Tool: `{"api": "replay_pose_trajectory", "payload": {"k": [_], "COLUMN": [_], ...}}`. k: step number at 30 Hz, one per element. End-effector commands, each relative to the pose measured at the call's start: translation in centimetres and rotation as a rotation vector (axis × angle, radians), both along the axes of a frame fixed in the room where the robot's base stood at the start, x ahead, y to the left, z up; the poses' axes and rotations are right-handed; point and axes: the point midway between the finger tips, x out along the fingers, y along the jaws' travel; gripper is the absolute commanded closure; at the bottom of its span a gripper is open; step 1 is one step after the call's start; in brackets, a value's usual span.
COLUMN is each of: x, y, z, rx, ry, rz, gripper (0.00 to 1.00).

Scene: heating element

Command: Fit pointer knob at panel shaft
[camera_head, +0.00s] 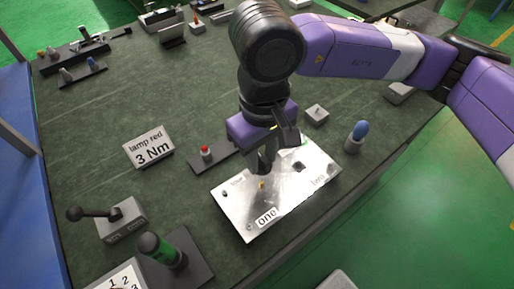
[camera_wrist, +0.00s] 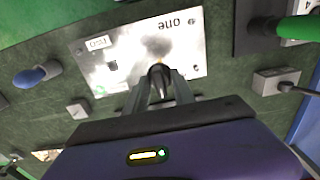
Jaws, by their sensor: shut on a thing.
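A bright metal panel (camera_head: 240,208) lies on the green bench, marked "one" at its near edge. A small brass-coloured shaft (camera_head: 262,184) shows on it just below my gripper (camera_head: 264,163). The panel also shows in the wrist view (camera_wrist: 190,38). The knob is over the shaft area; the shaft's end is partly hidden, and I cannot tell whether knob and shaft touch. In the head view the dark fingers largely hide the knob.
A blue-handled tool (camera_head: 359,132) stands right of the panel. A red-topped part (camera_head: 206,152) stands at its left. A "lamp red 3 Nm" sign (camera_head: 149,147), a lever block (camera_head: 122,220) and a green-handled tool (camera_head: 160,248) are further left. Clear bench lies behind the sign.

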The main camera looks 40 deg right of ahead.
Motion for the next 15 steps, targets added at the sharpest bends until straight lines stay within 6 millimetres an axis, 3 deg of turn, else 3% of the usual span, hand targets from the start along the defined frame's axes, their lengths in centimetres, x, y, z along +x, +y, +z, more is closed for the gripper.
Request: {"api": "replay_pose_trajectory", "payload": {"k": [15], "x": [0.0], "y": [0.0], "z": [-1.0], "rx": [-0.001], "ry": [-0.001], "rz": [0.001], "gripper": [1.0]}}
